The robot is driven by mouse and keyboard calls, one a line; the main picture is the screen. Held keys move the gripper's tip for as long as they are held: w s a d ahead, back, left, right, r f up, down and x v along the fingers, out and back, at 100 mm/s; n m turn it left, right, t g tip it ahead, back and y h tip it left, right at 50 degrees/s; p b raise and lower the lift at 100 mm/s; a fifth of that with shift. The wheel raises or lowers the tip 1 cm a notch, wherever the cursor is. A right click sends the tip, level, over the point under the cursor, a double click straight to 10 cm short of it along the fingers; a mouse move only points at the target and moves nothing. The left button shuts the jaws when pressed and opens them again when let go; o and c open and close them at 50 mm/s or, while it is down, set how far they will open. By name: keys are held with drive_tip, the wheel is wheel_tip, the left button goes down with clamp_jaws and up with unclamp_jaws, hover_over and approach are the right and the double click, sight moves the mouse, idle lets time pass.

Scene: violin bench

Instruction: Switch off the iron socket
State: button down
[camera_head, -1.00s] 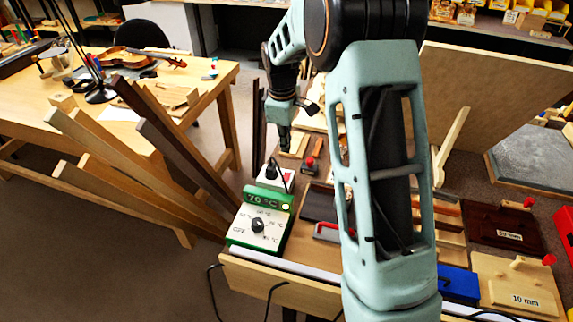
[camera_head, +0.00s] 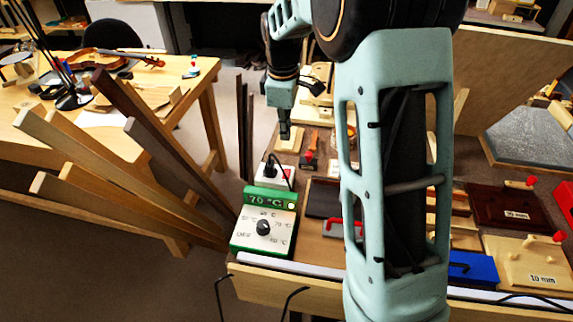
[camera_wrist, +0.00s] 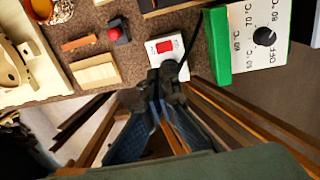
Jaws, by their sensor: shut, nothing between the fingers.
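The iron socket (camera_head: 262,181) is a small white box with a red switch and a black plug with a cable in it. In the wrist view the red switch (camera_wrist: 164,47) shows on the white socket (camera_wrist: 177,42); the plug is partly covered by my fingertips. My gripper (camera_head: 284,133) is shut and empty, pointing down above and behind the socket, apart from it in the head view. My gripper also shows in the wrist view (camera_wrist: 161,88).
Wooden boards (camera_head: 120,165) lean up to the left of the control box. A small red-topped block (camera_wrist: 118,32) and a pale wooden block (camera_wrist: 95,72) lie near the socket. My arm hides the middle of the bench.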

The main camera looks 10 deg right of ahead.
sight(287, 171)
drive_tip(key=f, duration=0.4)
drive_tip(key=w+f, duration=0.1)
drive_tip(key=f, duration=0.8)
drive_tip(key=shift+w+d+f+b, duration=0.25)
drive_tip(key=shift+d+f+b, duration=0.05)
drive_tip(key=shift+f, duration=0.15)
drive_tip(key=shift+w+d+f, duration=0.1)
drive_tip(key=shift+w+f, duration=0.1)
drive_tip(key=shift+f, duration=0.15)
drive_tip(key=shift+s, duration=0.15)
